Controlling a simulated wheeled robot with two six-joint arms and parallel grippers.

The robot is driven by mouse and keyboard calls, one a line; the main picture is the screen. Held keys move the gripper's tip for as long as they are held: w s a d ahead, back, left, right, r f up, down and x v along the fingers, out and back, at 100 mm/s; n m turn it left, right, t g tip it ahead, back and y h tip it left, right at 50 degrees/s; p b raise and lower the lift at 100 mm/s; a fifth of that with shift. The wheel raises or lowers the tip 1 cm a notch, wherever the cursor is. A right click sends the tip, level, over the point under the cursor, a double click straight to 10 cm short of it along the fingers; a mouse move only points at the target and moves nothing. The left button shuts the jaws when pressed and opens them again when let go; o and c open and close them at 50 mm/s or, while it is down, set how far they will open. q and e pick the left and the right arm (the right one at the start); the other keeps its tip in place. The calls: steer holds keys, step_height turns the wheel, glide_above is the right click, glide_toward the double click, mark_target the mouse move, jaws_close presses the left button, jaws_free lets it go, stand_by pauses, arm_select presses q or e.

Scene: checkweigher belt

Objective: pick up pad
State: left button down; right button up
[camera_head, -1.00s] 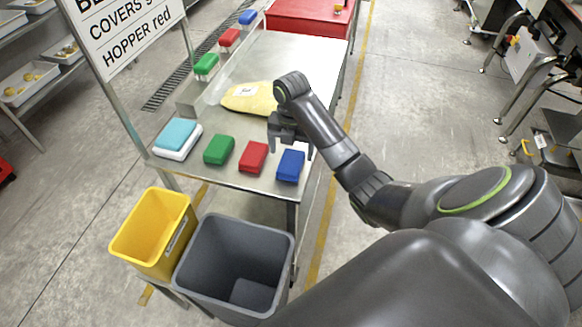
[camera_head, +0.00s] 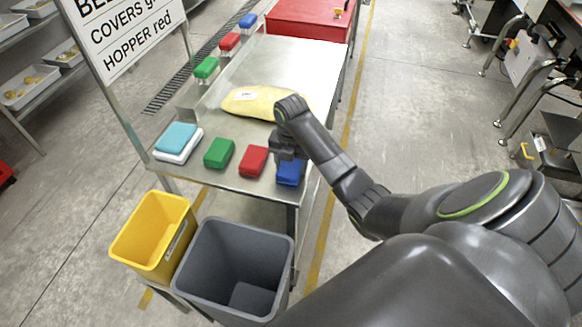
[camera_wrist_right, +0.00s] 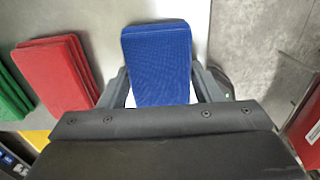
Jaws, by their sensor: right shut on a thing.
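Three coloured pads lie in a row near the front edge of the steel table (camera_head: 310,58): a green pad (camera_head: 219,152), a red pad (camera_head: 253,161) and a blue pad (camera_head: 289,174). My right gripper (camera_head: 289,160) is down at the blue pad, with its arm hiding part of it. In the right wrist view the blue pad (camera_wrist_right: 158,62) sits between the two fingers, and the gripper is shut on it. The red pad (camera_wrist_right: 57,72) and green pad (camera_wrist_right: 12,95) show to its left there. My left gripper is not in view.
A teal and white pad stack (camera_head: 177,140) lies at the table's left corner, a yellow cloth (camera_head: 255,102) behind the pads. Green, red and blue brushes stand along the left edge. A yellow bin (camera_head: 150,235) and grey bin (camera_head: 205,265) stand below the front edge.

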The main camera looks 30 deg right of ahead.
mark_target(291, 165)
steer(key=shift+r, duration=0.1)
steer(key=shift+c, duration=0.3)
step_height(291, 165, up, 6)
steer(key=shift+f, duration=0.15)
step_height(291, 165, up, 2)
steer(key=p, duration=0.2)
steer(key=shift+r+p, duration=0.2)
steer(key=shift+p, duration=0.2)
steer(key=shift+r+p, duration=0.9)
steer(key=shift+p, duration=0.05)
steer(key=shift+o, duration=1.3)
steer(key=shift+c, duration=0.7)
